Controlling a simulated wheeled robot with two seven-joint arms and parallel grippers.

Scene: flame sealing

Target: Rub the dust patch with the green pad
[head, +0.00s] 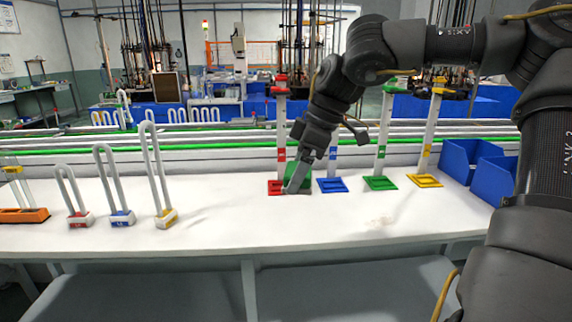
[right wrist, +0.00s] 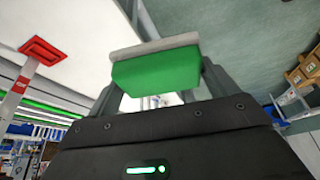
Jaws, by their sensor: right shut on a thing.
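My right gripper (head: 296,186) is shut on the green pad (head: 291,170), a green block with a light grey face. The pad also shows between the fingers in the right wrist view (right wrist: 155,72). In the head view the pad is low over the table, beside the red-based stand; I cannot tell whether it touches the tabletop. A faint brownish dust patch (head: 381,220) lies on the white table, to the right of the pad and nearer the front edge. My left gripper is not in view.
Stands with red (head: 273,187), blue (head: 333,185), green (head: 380,183) and yellow (head: 425,181) bases line the table's back. Blue bins (head: 492,180) are at the right. Looped tubes on small bases (head: 165,217) stand left. The table's front middle is clear.

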